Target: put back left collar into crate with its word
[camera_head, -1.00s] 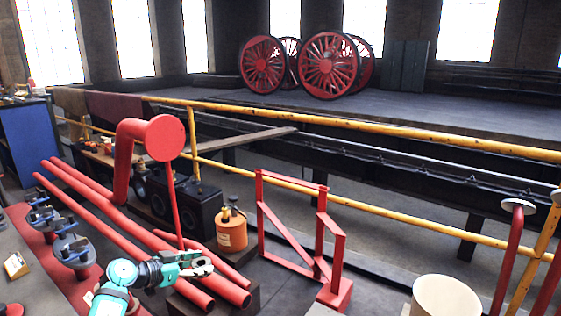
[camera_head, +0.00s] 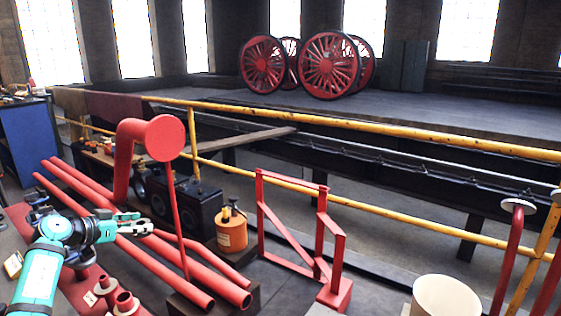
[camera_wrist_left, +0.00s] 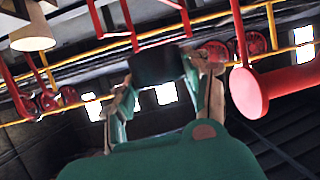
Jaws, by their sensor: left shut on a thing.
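My left gripper (camera_head: 132,224) is above the red pipes at the left of the head view. It also shows in the wrist view (camera_wrist_left: 160,95), where its two fingers stand on either side of a dark block-like piece (camera_wrist_left: 155,64). The gripper is shut on this piece; I cannot tell whether it is the collar. Two red flanged stubs (camera_head: 105,288) stand below my left forearm, with a small pale card beside them. No crate with a readable word shows. My right gripper is not in view.
Long red pipes (camera_head: 170,275) lie below the gripper. A red upright pipe with a round flange (camera_head: 165,138), an orange can (camera_head: 232,231) and a red frame (camera_head: 305,262) stand beyond. A cream bucket (camera_head: 445,297) is at lower right. Yellow rails (camera_head: 370,122) cross behind.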

